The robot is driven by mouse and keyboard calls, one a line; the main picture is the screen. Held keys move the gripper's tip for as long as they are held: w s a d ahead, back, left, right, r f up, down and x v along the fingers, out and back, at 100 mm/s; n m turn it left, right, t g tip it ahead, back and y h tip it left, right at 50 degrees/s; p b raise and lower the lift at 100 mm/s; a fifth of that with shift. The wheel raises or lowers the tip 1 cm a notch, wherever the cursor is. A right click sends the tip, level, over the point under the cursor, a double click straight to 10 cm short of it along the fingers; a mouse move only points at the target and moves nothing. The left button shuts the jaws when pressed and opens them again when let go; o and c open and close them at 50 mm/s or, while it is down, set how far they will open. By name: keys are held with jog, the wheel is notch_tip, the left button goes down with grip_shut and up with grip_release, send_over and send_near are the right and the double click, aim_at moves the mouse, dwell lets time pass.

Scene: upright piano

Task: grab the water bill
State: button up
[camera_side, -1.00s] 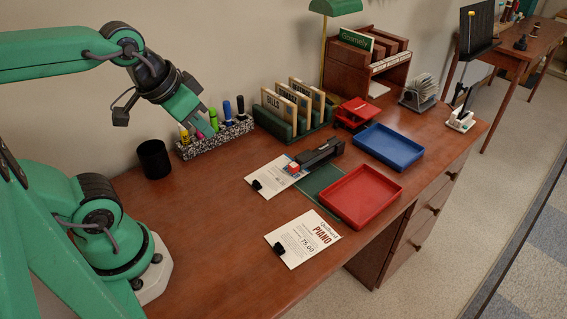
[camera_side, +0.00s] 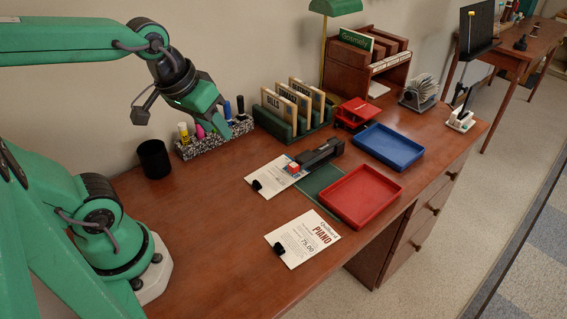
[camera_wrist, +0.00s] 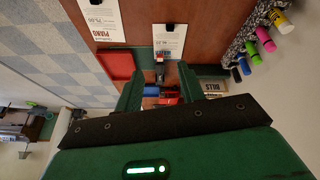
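A second clipped paper (camera_side: 302,238), headed "PIANO", lies nearer the desk's front edge. My gripper (camera_side: 222,122) is above the pen holder, up and left of the first paper. In the wrist view my gripper (camera_wrist: 160,70) has its fingers apart, with nothing between them.
A speckled pen holder (camera_side: 214,141) and a black cup (camera_side: 154,159) stand by the wall. A sorter (camera_side: 298,124) labelled "BILLS" holds wooden dividers. A black device (camera_side: 318,154), a red tray (camera_side: 362,196) and a blue tray (camera_side: 389,146) lie right of the papers. The front-left desk is clear.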

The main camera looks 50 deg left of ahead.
jog(key=w+a+f+n+g, duration=0.2)
jog(key=w+f+n+g, duration=0.1)
jog(key=w+f+n, duration=0.4)
jog(key=n+g, duration=0.2)
jog(key=n, duration=0.6)
send_over(257, 182)
notch_tip(257, 182, down, 7)
jog(key=shift+w+f, duration=0.15)
jog(key=shift+f, duration=0.4)
jog(key=shift+f, duration=1.35)
jog(key=shift+f, duration=0.1)
jog(key=shift+s+f, duration=0.2)
jog(key=shift+f, duration=2.25)
grip_shut()
